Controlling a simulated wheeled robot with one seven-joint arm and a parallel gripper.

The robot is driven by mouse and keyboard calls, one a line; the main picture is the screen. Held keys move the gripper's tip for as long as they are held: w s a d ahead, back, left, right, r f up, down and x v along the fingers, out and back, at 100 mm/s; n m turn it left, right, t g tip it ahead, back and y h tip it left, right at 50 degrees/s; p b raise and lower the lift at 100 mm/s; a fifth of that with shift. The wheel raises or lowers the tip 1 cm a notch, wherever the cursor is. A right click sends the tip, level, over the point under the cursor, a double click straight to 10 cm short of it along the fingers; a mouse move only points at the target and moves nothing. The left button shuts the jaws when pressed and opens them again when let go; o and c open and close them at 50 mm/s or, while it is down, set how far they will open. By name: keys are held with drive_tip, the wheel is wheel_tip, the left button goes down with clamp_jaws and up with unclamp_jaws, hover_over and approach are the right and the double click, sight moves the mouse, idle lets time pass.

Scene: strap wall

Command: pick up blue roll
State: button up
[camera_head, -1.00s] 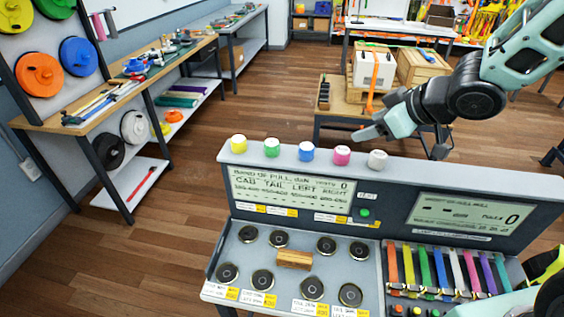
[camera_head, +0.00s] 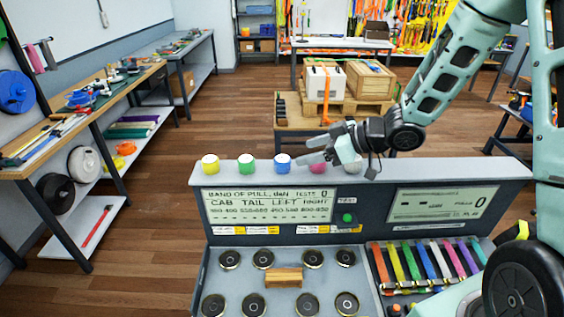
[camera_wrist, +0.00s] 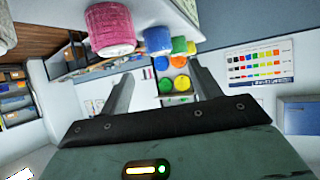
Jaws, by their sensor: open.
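The blue roll (camera_head: 282,163) stands on the top ledge of the grey console, between the green roll (camera_head: 246,164) and the pink roll (camera_head: 318,164). My gripper (camera_head: 312,150) is open and empty, just above and behind the pink roll, with its fingers pointing left toward the blue roll. Its fingers partly overlap the pink roll in the head view. In the wrist view the blue roll (camera_wrist: 158,41) lies beyond the pink roll (camera_wrist: 110,29), above the space between my two open fingers (camera_wrist: 160,92). No roll is between the fingers.
The yellow roll (camera_head: 210,164) stands at the ledge's left end. The console (camera_head: 350,222) has two displays, round pads and coloured straps. A wooden table with boxes (camera_head: 322,82) stands behind. Floor at left is free.

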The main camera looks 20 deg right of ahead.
sight(289, 159)
drive_tip(key=shift+x, duration=1.25)
drive_tip(key=shift+f+p+x, duration=0.15)
drive_tip(key=shift+p+x, duration=0.5)
drive_tip(key=shift+x, duration=0.65)
drive_tip(key=shift+f+p+x, duration=0.15)
drive_tip(key=shift+p+x, duration=0.5)
drive_tip(key=shift+x, duration=0.6)
drive_tip(key=shift+d, duration=0.15)
drive_tip(key=c, duration=1.1)
